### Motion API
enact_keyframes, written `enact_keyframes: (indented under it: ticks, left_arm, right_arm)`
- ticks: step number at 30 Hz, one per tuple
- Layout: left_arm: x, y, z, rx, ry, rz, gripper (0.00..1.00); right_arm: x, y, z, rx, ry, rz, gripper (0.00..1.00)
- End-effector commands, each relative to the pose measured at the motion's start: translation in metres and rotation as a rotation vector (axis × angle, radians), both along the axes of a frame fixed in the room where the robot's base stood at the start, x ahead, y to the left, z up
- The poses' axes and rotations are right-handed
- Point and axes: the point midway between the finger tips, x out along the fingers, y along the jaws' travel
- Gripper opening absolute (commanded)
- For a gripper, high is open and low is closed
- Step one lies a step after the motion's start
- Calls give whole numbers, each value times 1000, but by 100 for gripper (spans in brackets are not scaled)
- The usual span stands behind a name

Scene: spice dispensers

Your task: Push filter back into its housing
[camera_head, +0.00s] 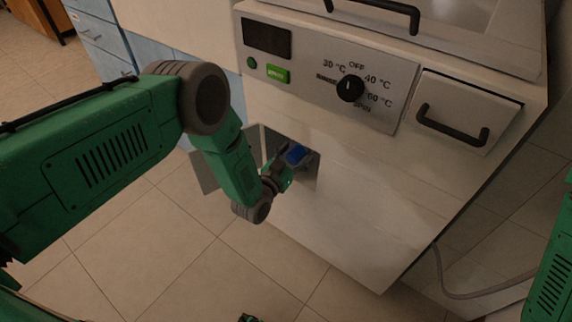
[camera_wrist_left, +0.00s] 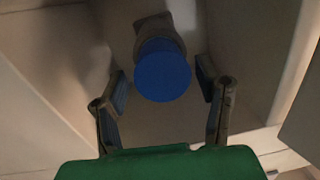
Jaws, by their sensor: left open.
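The filter shows a round blue face (camera_wrist_left: 163,70) with a grey body behind it in the left wrist view. It sits inside the square housing recess low on the machine's front. In the head view the blue part (camera_head: 297,154) shows beside my left gripper (camera_head: 300,165), which reaches into the opening. My left gripper (camera_wrist_left: 160,95) is open, with one finger on each side of the blue face and a gap to both. A grey hatch door (camera_head: 207,172) stands open at the left of the opening. How deep the filter sits I cannot tell.
The white machine (camera_head: 370,215) has a control panel with a black knob (camera_head: 350,88) and a drawer with a black handle (camera_head: 452,125). Blue cabinets (camera_head: 100,35) stand behind at the left. A grey hose (camera_head: 480,292) lies at the lower right. The tiled floor in front is clear.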

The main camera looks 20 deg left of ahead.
Motion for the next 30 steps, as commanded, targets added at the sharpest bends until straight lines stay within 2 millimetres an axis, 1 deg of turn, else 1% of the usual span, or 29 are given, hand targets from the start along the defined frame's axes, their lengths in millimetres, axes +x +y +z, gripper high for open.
enact_keyframes:
  ticks: [6,12,15,18,27,29,30]
  left_arm:
    - [-45,14,1,0,5,1,59]
    - [-81,23,2,1,3,0,59]
    - [-91,26,2,1,2,0,59]
    - [-97,28,3,0,0,0,59]
    - [-98,28,3,0,0,0,59]
    - [-98,28,3,-6,2,0,37]
    - [-99,27,2,-24,9,-1,23]
  right_arm:
    - [0,0,0,0,0,0,0]
    - [0,0,0,0,0,0,0]
    - [0,0,0,0,0,0,0]
    - [0,0,0,0,0,0,0]
    - [2,0,-1,0,2,0,0]
    - [2,0,0,0,2,0,0]
    - [2,0,2,0,2,0,0]
